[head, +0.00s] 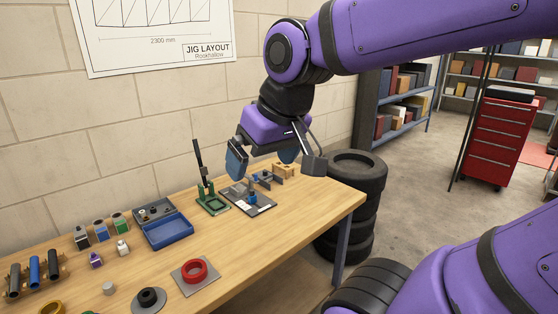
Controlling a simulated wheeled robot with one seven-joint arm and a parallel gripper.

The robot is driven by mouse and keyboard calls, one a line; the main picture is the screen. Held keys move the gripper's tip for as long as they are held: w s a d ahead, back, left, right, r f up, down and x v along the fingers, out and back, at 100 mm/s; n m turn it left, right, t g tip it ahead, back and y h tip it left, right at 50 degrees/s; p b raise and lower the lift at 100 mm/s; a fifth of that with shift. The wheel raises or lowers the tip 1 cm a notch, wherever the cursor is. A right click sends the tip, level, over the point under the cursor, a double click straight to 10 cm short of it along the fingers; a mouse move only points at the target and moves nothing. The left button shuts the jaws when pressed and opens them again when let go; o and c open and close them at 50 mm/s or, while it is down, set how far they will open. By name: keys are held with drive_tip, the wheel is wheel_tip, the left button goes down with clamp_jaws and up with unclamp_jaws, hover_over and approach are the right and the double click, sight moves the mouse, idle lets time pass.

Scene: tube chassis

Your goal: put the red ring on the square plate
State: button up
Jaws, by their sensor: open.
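The red ring (194,270) lies flat on the grey square plate (209,283) near the front of the wooden table. The plate's corners show around the ring. My gripper (263,168) is open and empty, with its blue-padded fingers wide apart. It hangs above the back right part of the table, well away from the ring and the plate. The gripper is over the area of a grey board with small blue parts and hides some of what is behind it.
A black ring (148,297) sits on a round grey plate left of the square plate. A blue open case (166,231), a green stand (211,202), a grey board (247,204) and several bottles stand farther back. Stacked tyres (356,180) stand beyond the table's right end.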

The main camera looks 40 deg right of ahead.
drive_tip(key=s, duration=0.3)
drive_tip(key=shift+s+d+r, duration=0.2)
